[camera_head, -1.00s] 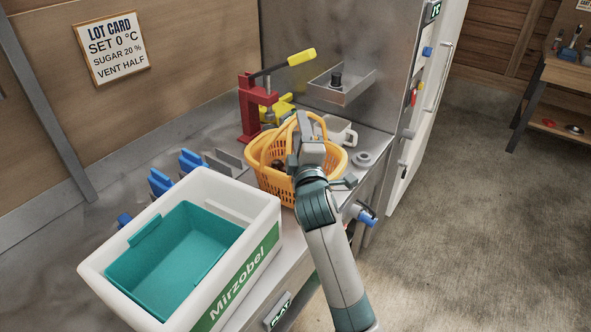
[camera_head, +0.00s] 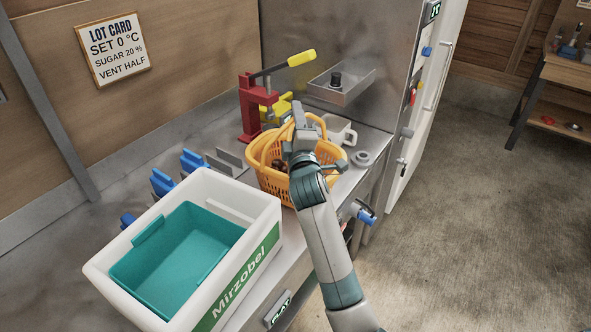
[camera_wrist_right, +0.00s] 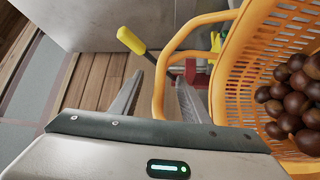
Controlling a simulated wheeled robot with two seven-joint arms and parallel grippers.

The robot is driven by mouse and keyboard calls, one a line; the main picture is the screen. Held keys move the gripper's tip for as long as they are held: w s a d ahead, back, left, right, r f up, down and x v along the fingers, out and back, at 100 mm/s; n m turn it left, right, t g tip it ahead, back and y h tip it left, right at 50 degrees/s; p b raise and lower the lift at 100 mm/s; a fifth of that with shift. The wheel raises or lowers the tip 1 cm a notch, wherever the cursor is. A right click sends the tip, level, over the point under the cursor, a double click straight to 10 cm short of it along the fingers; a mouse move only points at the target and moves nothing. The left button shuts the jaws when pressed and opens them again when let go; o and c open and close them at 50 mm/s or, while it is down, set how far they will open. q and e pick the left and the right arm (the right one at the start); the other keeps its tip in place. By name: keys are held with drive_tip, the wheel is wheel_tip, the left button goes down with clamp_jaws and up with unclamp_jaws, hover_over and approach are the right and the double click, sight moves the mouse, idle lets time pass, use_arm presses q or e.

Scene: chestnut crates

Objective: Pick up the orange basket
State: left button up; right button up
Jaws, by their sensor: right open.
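The orange basket (camera_head: 268,181) stands on the metal counter, with brown chestnuts (camera_head: 279,166) inside. Its looped handle is partly hidden behind my right gripper (camera_head: 298,119), which is over the basket in the head view. In the right wrist view the basket wall (camera_wrist_right: 228,75) fills the right side, with chestnuts (camera_wrist_right: 298,98) behind it. There my right gripper (camera_wrist_right: 157,92) is open, its two fingers apart. The orange handle (camera_wrist_right: 160,72) shows between the fingertips, closer to the right finger; I cannot tell whether it touches. My left gripper is not in view.
A white crate (camera_head: 262,217) with a teal liner stands left of the basket. A red press (camera_head: 247,110) with a yellow-tipped lever is behind the basket. Open floor lies right of the counter.

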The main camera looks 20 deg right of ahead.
clamp_jaws()
idle(1.2)
drive_tip(key=shift+r, duration=0.1)
